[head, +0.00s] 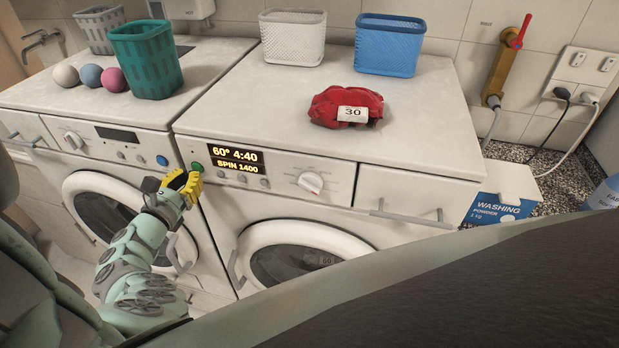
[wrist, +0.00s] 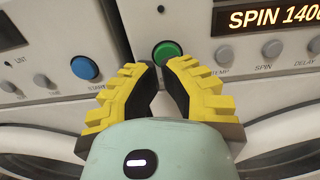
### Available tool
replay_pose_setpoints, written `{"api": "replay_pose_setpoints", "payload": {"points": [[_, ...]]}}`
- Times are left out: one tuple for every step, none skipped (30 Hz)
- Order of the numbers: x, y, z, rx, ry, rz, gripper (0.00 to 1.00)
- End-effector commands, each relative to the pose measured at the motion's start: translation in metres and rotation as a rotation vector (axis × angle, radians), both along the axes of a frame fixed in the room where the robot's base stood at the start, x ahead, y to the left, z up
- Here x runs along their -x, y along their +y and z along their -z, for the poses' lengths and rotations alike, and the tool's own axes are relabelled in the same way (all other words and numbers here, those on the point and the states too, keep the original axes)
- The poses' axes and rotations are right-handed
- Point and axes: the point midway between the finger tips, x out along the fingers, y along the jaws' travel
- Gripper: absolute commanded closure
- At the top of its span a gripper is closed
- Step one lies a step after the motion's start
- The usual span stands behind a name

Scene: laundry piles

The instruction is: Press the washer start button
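The washer (head: 385,190) is the right-hand machine, with a lit display (head: 236,160) reading 60° 4:40 and SPIN 1400. Its round green button (head: 196,166) sits at the left end of its panel; it also shows in the wrist view (wrist: 167,50), just beyond my fingertips. My gripper (head: 190,182), with yellow ridged fingers, is in front of the panel, just below and left of the green button in the head view. In the wrist view its fingertips (wrist: 160,64) are drawn together with nothing held. I cannot tell whether they touch the button.
The left machine (head: 95,150) has a blue button (head: 162,160), also in the wrist view (wrist: 84,68) left of my fingers. A dial (head: 310,183) is right of the display. A red bundle (head: 346,107) tagged 30 and baskets (head: 390,45) stand on top.

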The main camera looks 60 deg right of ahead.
Motion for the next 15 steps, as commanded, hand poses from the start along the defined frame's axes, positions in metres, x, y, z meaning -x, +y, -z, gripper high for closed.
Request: {"api": "replay_pose_setpoints", "payload": {"points": [[0.0006, -0.0046, -0.0006, 0.001, 0.0, 0.008, 1.0], [0.0002, -0.0058, -0.0006, 0.001, 0.0, 0.008, 1.0], [-0.0003, -0.0072, -0.0006, 0.001, 0.0, 0.008, 1.0], [-0.0006, -0.008, -0.0005, 0.0, -0.001, 0.008, 1.0], [-0.0007, -0.0086, -0.0004, 0.0, -0.001, 0.007, 1.0], [-0.0009, -0.0092, -0.0003, -0.001, -0.002, 0.007, 1.0], [-0.001, -0.0095, -0.0001, -0.002, -0.002, 0.006, 1.0], [-0.0011, -0.0098, 0.0, -0.001, -0.001, 0.006, 1.0], [-0.0012, -0.0099, 0.0001, -0.001, -0.001, 0.006, 1.0], [-0.0012, -0.0099, 0.0002, -0.001, -0.001, 0.006, 1.0], [-0.0012, -0.0099, 0.0002, -0.001, -0.001, 0.006, 1.0], [-0.0011, -0.0098, 0.0002, -0.001, -0.001, 0.006, 1.0], [-0.0011, -0.0098, 0.0002, -0.001, -0.001, 0.006, 1.0], [-0.0012, -0.0098, 0.0002, -0.001, -0.001, 0.005, 1.0], [-0.0012, -0.0097, 0.0002, -0.001, 0.0, 0.005, 1.0]]}}
